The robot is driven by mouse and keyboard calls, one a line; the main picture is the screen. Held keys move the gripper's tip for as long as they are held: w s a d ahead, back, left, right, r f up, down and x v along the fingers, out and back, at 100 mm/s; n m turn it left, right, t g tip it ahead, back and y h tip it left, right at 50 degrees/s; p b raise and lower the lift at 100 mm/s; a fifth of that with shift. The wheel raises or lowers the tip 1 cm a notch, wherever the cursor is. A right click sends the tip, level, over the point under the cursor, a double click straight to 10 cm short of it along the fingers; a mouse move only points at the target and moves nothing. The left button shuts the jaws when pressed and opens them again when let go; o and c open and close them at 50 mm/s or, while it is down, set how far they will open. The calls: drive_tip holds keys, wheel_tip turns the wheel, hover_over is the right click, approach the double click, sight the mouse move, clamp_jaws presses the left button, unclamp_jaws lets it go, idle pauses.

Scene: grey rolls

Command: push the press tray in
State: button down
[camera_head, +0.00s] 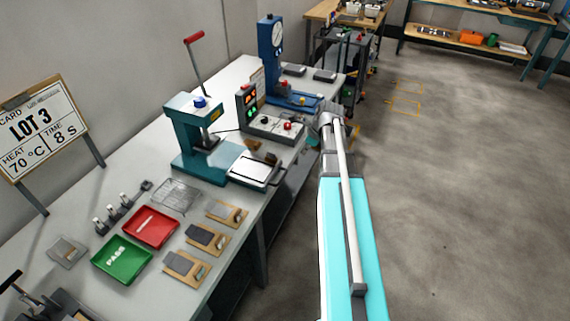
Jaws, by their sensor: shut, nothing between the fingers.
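The teal press (193,140) stands on the white bench with a blue knob on top and a red-handled lever behind it. Its press tray (256,168) is a pale flat plate with a dark rim. It sticks out of the press to the right, toward the bench's front edge. My gripper (314,140) shows small and dark at the far end of my arm, beyond the bench's front edge. It is shut and empty, apart from the tray and to its upper right. Its fingertips are hard to make out.
A control box (276,128) with a red button stands behind the tray. A blue gauge press (271,50) is farther back. A red tray (151,227), a green PASS tray (122,259) and several sample cards (207,238) lie nearer. The floor at right is clear.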

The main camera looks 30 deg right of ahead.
drive_tip(key=shift+d, duration=0.15)
drive_tip(key=shift+f, duration=0.15)
drive_tip(key=w+a+f+b, duration=0.4)
drive_tip(key=w+f+b, duration=0.2)
drive_tip(key=f+b, duration=0.3)
drive_tip(key=shift+a, duration=0.4)
idle(0.8)
